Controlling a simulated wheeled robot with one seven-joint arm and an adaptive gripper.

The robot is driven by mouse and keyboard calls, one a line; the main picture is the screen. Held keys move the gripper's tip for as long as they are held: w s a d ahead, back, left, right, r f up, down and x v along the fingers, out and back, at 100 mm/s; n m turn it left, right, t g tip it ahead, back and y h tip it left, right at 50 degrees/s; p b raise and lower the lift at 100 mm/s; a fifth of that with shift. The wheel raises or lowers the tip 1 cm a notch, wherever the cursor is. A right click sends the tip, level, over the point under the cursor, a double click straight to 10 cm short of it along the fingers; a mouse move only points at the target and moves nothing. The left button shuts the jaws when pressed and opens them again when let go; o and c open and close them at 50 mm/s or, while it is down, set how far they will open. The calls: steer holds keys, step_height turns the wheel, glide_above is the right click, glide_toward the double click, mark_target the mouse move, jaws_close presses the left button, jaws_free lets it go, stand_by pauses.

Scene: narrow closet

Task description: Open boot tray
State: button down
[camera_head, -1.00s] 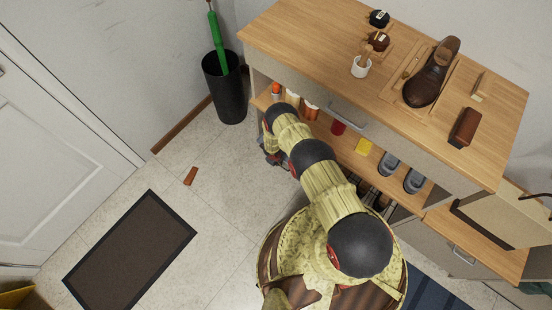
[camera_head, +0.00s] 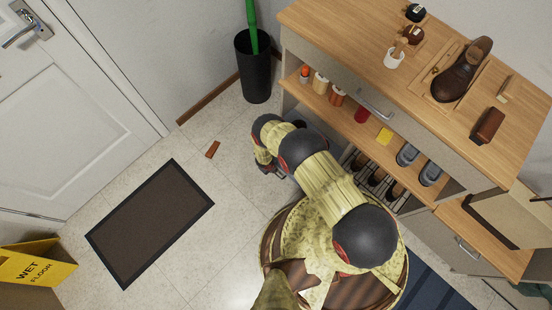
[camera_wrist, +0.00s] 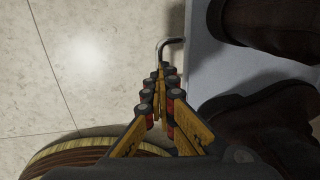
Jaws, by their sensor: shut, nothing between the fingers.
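In the wrist view a flat grey tray (camera_wrist: 205,75) lies over the pale floor, with dark brown boots (camera_wrist: 265,20) partly on or above it. A bent metal handle (camera_wrist: 172,42) sticks out from its left edge. My gripper (camera_wrist: 164,72) is shut and empty, its fingertips just below the handle and close to it; I cannot tell whether they touch. In the head view my gripper (camera_head: 270,168) is low beside the cabinet's open lower part, largely hidden by my arm. A grey surface (camera_head: 318,123) shows behind my arm, probably part of the tray.
The wooden cabinet (camera_head: 345,45) holds a boot on top, bottles and slippers on its shelf, and shoes on a lower rack (camera_head: 375,178). A black umbrella bin (camera_head: 254,70), a small brown block (camera_head: 212,149), a dark doormat (camera_head: 150,222) and a yellow wet-floor sign (camera_head: 35,265) stand around clear floor.

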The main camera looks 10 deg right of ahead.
steer(key=shift+s+a+f, duration=0.2)
steer(key=shift+s+a, duration=0.15)
steer(key=c, duration=2.5)
jaws_free()
steer(key=o, duration=0.4)
steer(key=shift+w, duration=0.1)
steer(key=shift+o, duration=0.7)
steer(key=shift+r, duration=0.15)
step_height(320, 180, up, 12)
steer(key=s+a, duration=0.1)
steer(key=shift+a+f, duration=0.2)
steer(key=shift+a, duration=0.2)
